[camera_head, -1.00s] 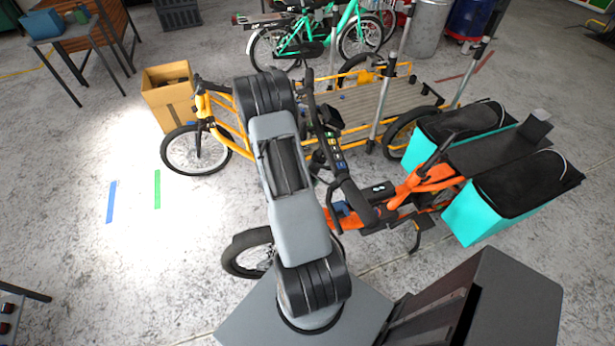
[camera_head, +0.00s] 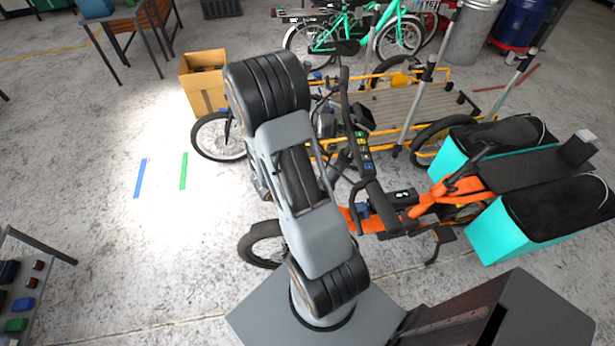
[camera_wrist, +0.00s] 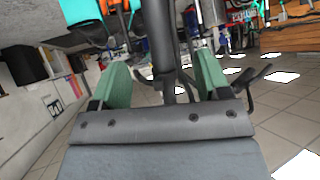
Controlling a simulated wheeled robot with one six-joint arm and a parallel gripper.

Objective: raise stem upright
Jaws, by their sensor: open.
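The orange cargo bike (camera_head: 460,195) stands right of my arm in the head view, with its black handlebar and stem (camera_head: 362,170) rising near the middle. The stem leans in this view, and its lower part is partly hidden. In the wrist view my gripper (camera_wrist: 164,80) is open, with its two green fingers apart. A dark tube (camera_wrist: 160,45), apparently the stem, runs between the fingers. I cannot tell whether either finger touches it. My gripper is hidden behind my arm in the head view.
A yellow cargo bike (camera_head: 425,105) with a flat deck stands close behind. Teal bags (camera_head: 500,235) sit on the orange bike's rear. A cardboard box (camera_head: 205,92) stands at the back left.

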